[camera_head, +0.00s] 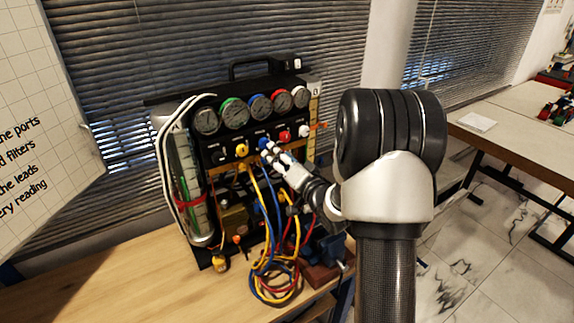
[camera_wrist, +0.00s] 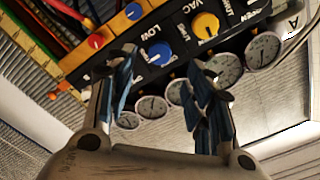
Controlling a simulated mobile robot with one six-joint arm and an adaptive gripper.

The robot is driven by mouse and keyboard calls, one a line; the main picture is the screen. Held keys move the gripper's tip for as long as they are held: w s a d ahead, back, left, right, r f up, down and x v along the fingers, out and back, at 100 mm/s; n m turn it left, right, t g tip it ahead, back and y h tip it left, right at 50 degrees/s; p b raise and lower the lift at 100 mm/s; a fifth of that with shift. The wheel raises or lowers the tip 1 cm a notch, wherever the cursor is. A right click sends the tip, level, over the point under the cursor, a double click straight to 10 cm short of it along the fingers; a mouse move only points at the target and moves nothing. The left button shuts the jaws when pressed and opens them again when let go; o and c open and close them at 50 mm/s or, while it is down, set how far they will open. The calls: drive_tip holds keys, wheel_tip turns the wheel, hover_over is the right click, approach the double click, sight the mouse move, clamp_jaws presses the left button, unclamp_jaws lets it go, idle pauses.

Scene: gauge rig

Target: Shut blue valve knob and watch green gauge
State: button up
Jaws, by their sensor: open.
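The blue valve knob (camera_head: 264,144) is on the black panel of the rig, between the yellow and red knobs. In the wrist view the blue knob (camera_wrist: 158,54) lies between my open fingers and does not look gripped. My gripper (camera_head: 276,153) reaches it from the lower right in the head view; its fingers (camera_wrist: 163,62) are apart in the wrist view. Whether they touch the knob I cannot tell. The green-rimmed gauge (camera_head: 233,113) is second from left in the gauge row; its needle is too small to read. Rim colours do not show in the wrist view.
The yellow knob (camera_head: 242,149) and red knob (camera_head: 285,136) sit close on either side. Coloured hoses (camera_head: 273,270) hang below the panel onto the wooden bench (camera_head: 130,290). A clear tube (camera_head: 187,185) stands at the rig's left. The bench's left front is clear.

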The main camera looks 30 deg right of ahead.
drive_tip(key=s, duration=0.4)
drive_tip(key=shift+s+d, duration=0.1)
drive_tip(key=shift+s, duration=0.25)
drive_tip(key=s+a+f+n+g+b, duration=0.1)
drive_tip(key=s+a+n+g+b, duration=0.1)
drive_tip(key=s+a, duration=0.4)
drive_tip(key=s+a+f+n+g+b, duration=0.1)
drive_tip(key=s+a+n+g, duration=0.3)
drive_tip(key=s, duration=1.1)
drive_tip(key=s+a+f+n+g+b, duration=0.1)
drive_tip(key=s+a+n+g+b, duration=0.1)
drive_tip(key=s+a+g, duration=0.5)
drive_tip(key=s+a+b, duration=0.1)
drive_tip(key=s+a, duration=0.2)
drive_tip(key=s, duration=0.1)
drive_tip(key=shift+f+n+h, duration=0.25)
drive_tip(key=shift+n+h, duration=0.05)
drive_tip(key=shift+n, duration=0.1)
